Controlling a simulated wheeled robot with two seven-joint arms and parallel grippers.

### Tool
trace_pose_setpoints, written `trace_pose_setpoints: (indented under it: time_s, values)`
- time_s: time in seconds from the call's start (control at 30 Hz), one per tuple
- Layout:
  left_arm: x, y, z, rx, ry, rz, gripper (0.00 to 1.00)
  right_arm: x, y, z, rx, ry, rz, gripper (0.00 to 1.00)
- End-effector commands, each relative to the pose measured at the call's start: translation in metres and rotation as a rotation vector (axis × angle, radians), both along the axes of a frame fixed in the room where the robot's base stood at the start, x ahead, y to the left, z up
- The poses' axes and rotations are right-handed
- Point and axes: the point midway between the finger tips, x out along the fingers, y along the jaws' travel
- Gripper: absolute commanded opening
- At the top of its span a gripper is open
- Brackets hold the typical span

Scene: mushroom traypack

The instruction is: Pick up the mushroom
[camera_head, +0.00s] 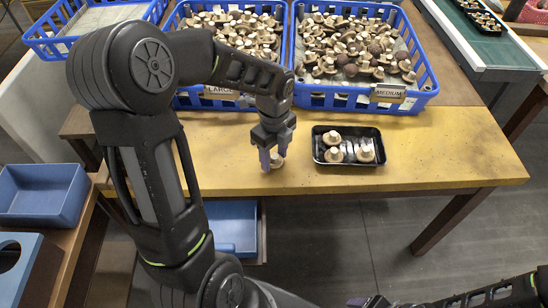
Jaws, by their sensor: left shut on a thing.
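My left gripper (273,156) points down at the yellow table, just left of the black tray. It is shut on a pale mushroom (277,160), which shows between and behind the fingertips at table height. I cannot tell whether the mushroom touches the table. The black tray (320,163) holds 3 mushrooms, one at the back (332,138) and two in front (333,155). My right gripper (370,301) shows only in part at the bottom edge, and its fingers are not clear.
Two blue crates full of mushrooms stand at the back, labelled LARGE (222,91) and MEDIUM (388,93). Another blue crate (45,40) is at the far left. A blue bin (40,194) stands at the left. The yellow table (440,150) is clear right of the tray.

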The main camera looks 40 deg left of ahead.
Motion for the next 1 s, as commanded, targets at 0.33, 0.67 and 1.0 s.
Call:
trace_pose_setpoints:
  time_s: [0.33,0.67,1.0]
  values:
    - [0.002,0.000,0.062,0.001,-0.006,0.000,0.28,0.000,0.000,0.004,0.000,0.000,0.000,0.65]
    - [0.000,0.000,0.094,0.000,-0.002,-0.001,0.28,0.000,0.000,0.005,0.000,0.000,0.000,0.65]
    - [0.000,0.000,0.094,0.000,-0.001,-0.001,0.28,0.000,0.000,0.005,0.000,0.000,0.000,0.65]
